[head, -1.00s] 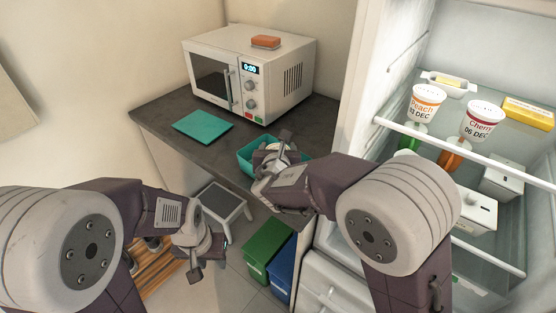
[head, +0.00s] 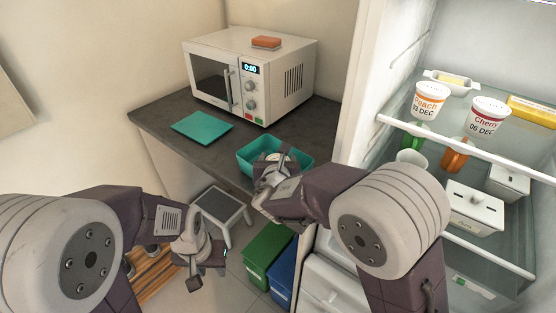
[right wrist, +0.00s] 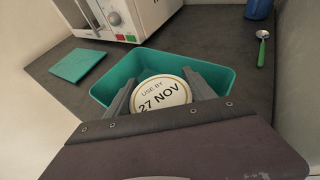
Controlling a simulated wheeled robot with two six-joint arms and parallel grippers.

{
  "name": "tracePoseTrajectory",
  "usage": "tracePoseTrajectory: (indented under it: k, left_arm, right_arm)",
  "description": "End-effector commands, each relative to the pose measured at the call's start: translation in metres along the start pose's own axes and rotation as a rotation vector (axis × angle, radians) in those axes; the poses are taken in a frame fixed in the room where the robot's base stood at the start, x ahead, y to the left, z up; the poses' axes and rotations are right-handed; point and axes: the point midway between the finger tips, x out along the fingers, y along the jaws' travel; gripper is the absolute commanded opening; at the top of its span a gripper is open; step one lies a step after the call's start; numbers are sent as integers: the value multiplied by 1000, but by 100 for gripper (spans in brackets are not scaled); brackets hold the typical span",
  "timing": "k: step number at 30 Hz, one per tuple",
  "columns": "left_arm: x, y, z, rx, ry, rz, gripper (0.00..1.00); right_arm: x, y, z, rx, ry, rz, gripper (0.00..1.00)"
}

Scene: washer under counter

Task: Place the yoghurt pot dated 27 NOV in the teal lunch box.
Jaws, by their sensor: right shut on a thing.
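My right gripper (head: 274,163) is at the near side of the teal lunch box (head: 302,160). In the right wrist view its fingers (right wrist: 162,95) are shut on a yoghurt pot (right wrist: 160,93) with a white lid reading "USE BY 27 NOV". The lid appears within the outline of the open lunch box (right wrist: 222,78); whether the pot touches the box floor is hidden. In the head view the gripper mostly hides the pot. My left gripper (head: 207,266) hangs low at the left, empty, its fingers apart.
A teal lid (head: 202,126) lies flat on the dark counter (head: 165,118), before the microwave (head: 250,75). The open fridge at right holds a Peach pot (head: 428,101) and a Cherry pot (head: 487,116). A spoon (right wrist: 262,47) lies right of the box. A step stool (head: 222,208) stands below.

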Motion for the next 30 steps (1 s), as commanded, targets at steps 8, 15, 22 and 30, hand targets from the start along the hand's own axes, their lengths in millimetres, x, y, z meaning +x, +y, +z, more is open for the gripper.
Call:
tracePoseTrajectory:
  k: [8,15,22,30]
  left_arm:
    - [0,0,0,0,0,0,36]
    - [-9,0,-1,0,0,0,36]
    - [-17,0,-2,0,0,0,36]
    - [-25,0,-2,0,0,0,36]
  right_arm:
    - [1,-1,-6,-3,13,-1,84]
    - [-2,-1,1,-3,15,-2,84]
    - [-40,0,8,-3,9,3,84]
    - [-106,1,10,-2,6,4,84]
